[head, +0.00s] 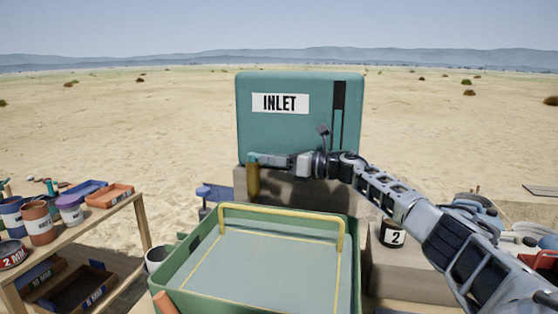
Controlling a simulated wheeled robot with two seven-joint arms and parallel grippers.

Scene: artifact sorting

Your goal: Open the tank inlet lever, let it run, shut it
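The tank (260,130) is a teal box with a white INLET label (280,103) and a dark vertical strip at its right. It stands on a brownish block. At its lower left corner a yellow bar (253,180) hangs down below a small teal piece; it looks like the inlet lever. My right gripper (262,160) reaches leftward across the tank's lower front, its tips at the top of the yellow bar. I cannot tell whether its fingers are shut on the bar. My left gripper is not in view.
A green tray (353,260) with a yellow handle (280,213) lies in front of the tank. A wooden table (125,208) with paint cans and trays stands at left. A dark can marked 2 (392,236) sits at right, under my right arm. Open sand lies behind.

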